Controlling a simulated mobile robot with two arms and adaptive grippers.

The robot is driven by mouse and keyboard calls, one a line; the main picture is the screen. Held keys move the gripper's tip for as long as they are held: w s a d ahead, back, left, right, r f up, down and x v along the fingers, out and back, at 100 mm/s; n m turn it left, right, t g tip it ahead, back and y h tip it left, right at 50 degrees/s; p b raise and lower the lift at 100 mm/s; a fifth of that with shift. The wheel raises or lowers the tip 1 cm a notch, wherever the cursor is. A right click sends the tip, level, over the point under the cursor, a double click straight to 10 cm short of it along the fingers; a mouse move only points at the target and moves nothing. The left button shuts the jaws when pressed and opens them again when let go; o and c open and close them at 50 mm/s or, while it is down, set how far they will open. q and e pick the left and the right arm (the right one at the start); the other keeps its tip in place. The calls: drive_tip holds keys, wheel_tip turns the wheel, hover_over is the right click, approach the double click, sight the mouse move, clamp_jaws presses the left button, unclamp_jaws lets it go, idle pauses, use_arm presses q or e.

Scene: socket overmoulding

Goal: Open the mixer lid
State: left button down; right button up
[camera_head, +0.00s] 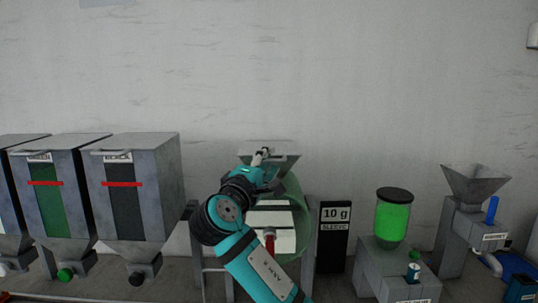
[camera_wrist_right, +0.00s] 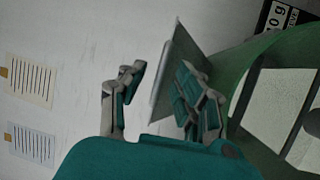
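The mixer is a green drum (camera_head: 292,190) with a white front panel on a grey frame, at the centre of the head view. A grey plate (camera_head: 285,146), which looks like its lid or hopper top, sits above the drum. My right gripper (camera_head: 262,156) is at this plate, and my wrist hides part of the mixer. In the right wrist view, the fingers of my right gripper (camera_wrist_right: 160,98) are apart. The grey plate (camera_wrist_right: 172,75) stands between them, close to the right finger, with a gap to the left finger. My left gripper is not in view.
Grey bins (camera_head: 145,190) with red bars stand to the left. To the right are a black "10 g" sign (camera_head: 334,250), a container of green material (camera_head: 392,220) on a grey box, and a grey funnel machine (camera_head: 474,185).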

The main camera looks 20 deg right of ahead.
drive_tip(key=shift+w+d, duration=0.5)
drive_tip(key=shift+w, duration=0.05)
drive_tip(key=shift+r, duration=0.1)
clamp_jaws()
